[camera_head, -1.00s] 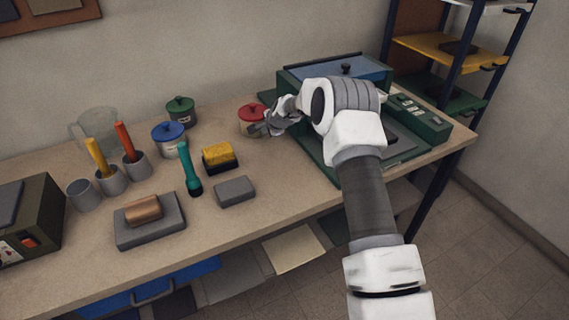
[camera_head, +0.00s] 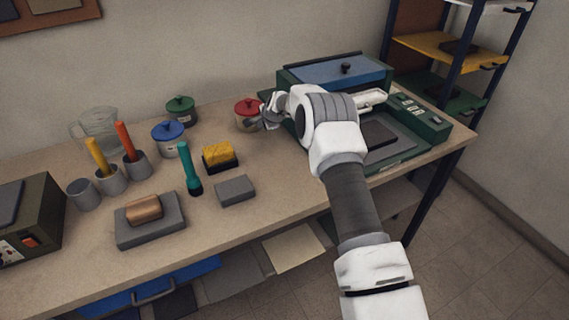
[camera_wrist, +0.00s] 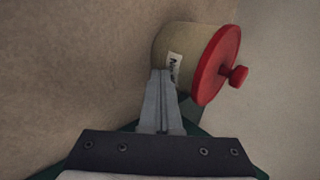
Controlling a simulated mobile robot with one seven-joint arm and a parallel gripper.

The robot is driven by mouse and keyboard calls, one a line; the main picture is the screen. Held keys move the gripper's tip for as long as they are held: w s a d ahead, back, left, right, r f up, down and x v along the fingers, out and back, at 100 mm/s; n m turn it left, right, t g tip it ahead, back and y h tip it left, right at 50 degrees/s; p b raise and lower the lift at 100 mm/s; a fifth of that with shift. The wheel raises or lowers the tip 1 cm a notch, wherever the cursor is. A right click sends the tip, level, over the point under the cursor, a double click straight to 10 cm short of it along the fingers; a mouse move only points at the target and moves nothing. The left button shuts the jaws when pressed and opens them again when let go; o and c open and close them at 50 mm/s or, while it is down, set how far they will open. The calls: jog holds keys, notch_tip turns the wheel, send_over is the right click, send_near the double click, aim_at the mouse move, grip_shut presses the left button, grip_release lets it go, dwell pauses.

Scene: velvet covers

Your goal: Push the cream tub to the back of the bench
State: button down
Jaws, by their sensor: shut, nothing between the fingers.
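The cream tub (camera_head: 242,121) has a red lid with a knob and stands upright on the bench (camera_head: 290,202), left of the green machine. It also shows in the wrist view (camera_wrist: 169,48), with a white label on its side. My gripper (camera_head: 265,120) is shut and empty, low at the near right side of the tub. In the wrist view its closed fingertips (camera_wrist: 160,73) meet the tub's side near the label. They look to be touching it, though a small gap is hard to rule out.
The green machine (camera_head: 436,125) with a blue lid stands close right of the tub. A green-lidded tub (camera_head: 181,115) and a blue-lidded tub (camera_head: 168,146) stand to the left. A yellow-topped brush (camera_head: 217,153) lies in front. Bare bench shows behind the tub, up to the wall (camera_head: 200,50).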

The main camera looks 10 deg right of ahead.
jog(key=shift+w+a+b, duration=0.2)
jog(key=shift+w+a, duration=0.15)
jog(key=shift+w, duration=0.4)
jog(key=shift+w+a+b, duration=0.15)
jog(key=shift+w+a, duration=0.2)
jog(key=shift+w, duration=0.4)
jog(key=shift+s+d+r+p, duration=0.15)
jog(key=shift+s+r+p, duration=0.1)
jog(key=shift+r+p, duration=0.15)
jog(key=p+v, duration=0.1)
jog(key=v, duration=0.4)
jog(key=shift+s, duration=0.1)
jog(key=shift+v, duration=2.6)
jog(key=s+d+r+n+g, duration=0.15)
jog(key=s+r+n, duration=0.65)
jog(key=s+r, duration=1.3)
jog(key=s+d+f+n+h, duration=0.1)
jog(key=s+d+n, duration=0.2)
jog(key=s, duration=1.3)
jog(key=s+d+f+n+g+h, duration=0.1)
jog(key=s+d+n, duration=0.1)
jog(key=s, duration=1.3)
jog(key=shift+s+d+n+h, duration=0.35)
jog(key=shift+n+h, duration=0.05)
jog(key=shift+n, duration=0.3)
